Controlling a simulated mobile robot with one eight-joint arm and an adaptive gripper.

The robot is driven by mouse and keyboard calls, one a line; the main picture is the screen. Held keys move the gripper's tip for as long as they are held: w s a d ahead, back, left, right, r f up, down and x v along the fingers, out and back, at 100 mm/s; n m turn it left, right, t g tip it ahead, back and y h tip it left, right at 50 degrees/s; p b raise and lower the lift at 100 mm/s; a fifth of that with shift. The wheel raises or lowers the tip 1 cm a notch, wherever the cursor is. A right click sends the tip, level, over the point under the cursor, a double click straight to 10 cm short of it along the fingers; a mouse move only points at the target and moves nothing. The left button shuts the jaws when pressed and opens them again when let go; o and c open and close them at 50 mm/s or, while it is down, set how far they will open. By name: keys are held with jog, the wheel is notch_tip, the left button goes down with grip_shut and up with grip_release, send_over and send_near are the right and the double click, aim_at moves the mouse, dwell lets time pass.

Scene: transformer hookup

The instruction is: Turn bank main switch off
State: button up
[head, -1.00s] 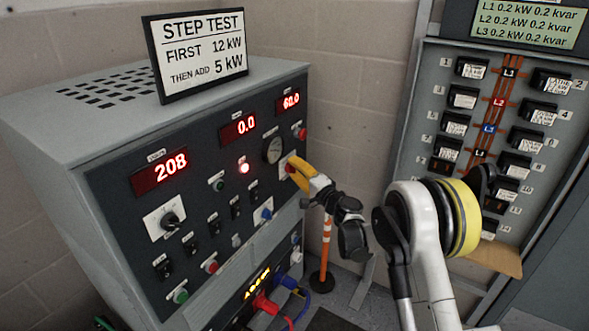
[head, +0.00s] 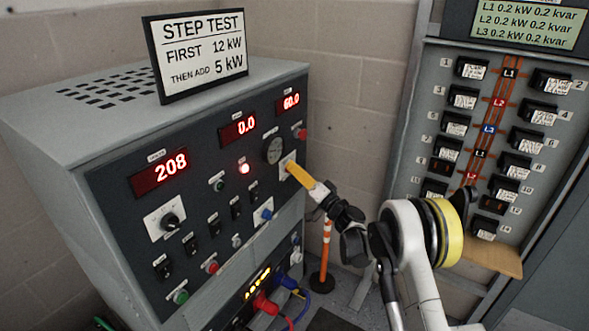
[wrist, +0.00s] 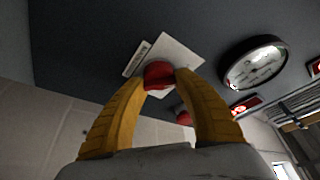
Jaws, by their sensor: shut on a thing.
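A red knob (wrist: 158,74) sits on a white square plate (wrist: 182,55) on the dark panel front of the grey cabinet. In the wrist view the two yellow fingers of my gripper (wrist: 160,80) are shut on the knob, one at each side. In the head view my gripper (head: 290,168) reaches in from the right to the same plate (head: 286,161), beside the round gauge. The fingers hide the knob there. The plate's label is too small and tilted to read, so I cannot tell the switch position from it.
The cabinet's readouts show 208 (head: 160,174), 0.0 (head: 239,129) and 60.0 (head: 289,101). A red lamp (head: 244,169) is lit. A sign (head: 197,57) stands on top. A breaker panel (head: 489,130) with several black switches is at right. An orange post (head: 325,255) stands on the floor.

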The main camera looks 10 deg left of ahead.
dwell(0.4)
jog(key=o, duration=1.2)
jog(key=v, duration=1.2)
